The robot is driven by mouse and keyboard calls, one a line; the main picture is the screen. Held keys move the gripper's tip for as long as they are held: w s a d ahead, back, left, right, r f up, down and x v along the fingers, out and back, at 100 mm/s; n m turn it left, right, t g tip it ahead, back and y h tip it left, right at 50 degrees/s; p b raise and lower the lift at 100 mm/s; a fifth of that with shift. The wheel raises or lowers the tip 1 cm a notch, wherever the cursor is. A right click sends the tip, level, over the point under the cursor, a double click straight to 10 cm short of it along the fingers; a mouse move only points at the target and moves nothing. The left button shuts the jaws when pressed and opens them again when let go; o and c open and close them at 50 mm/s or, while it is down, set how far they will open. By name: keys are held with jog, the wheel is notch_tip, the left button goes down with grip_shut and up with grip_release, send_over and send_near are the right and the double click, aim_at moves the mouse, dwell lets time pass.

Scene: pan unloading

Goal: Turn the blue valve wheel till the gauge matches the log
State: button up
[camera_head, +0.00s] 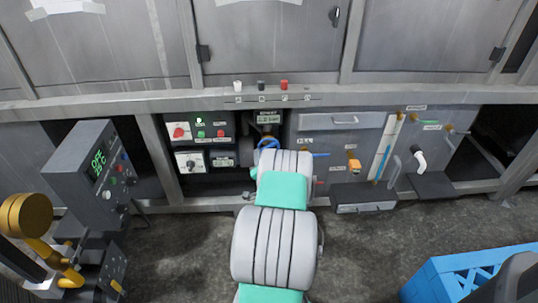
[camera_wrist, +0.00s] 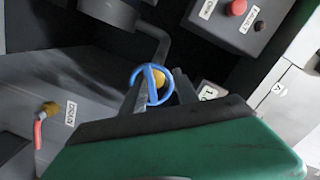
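The blue valve wheel (camera_head: 268,143) sits low in a recess of the grey machine front, partly hidden behind my arm. In the wrist view the wheel (camera_wrist: 135,76) is a thin blue ring with a spoke, in front of a yellow fitting. My gripper (camera_wrist: 160,78) has its two dark fingers apart, one on each side of the wheel; I cannot tell whether they touch the rim. A small green-lit display (camera_head: 268,119) is above the wheel; its digits are too small to read. I cannot make out a log.
A panel with a red knob (camera_head: 180,132) and buttons is left of the wheel. A grey console (camera_head: 85,165) with a green display stands at the left. A drawer front (camera_head: 343,121) is to the right. A blue crate (camera_head: 440,275) lies on the floor at lower right.

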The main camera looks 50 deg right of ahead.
aim_at(268, 145)
jog(key=shift+m+g+h, duration=0.4)
jog(key=shift+m+h, duration=0.3)
jog(key=shift+h, duration=0.1)
jog(key=d, duration=0.2)
jog(key=w+d, duration=0.1)
jog(key=d, duration=0.2)
jog(key=w+d+b, duration=0.1)
jog(key=d, duration=0.1)
jog(key=shift+w+d+f, duration=0.15)
jog(key=shift+d+f, duration=0.1)
jog(key=shift+f, duration=0.1)
jog(key=shift+c, duration=0.6)
grip_shut()
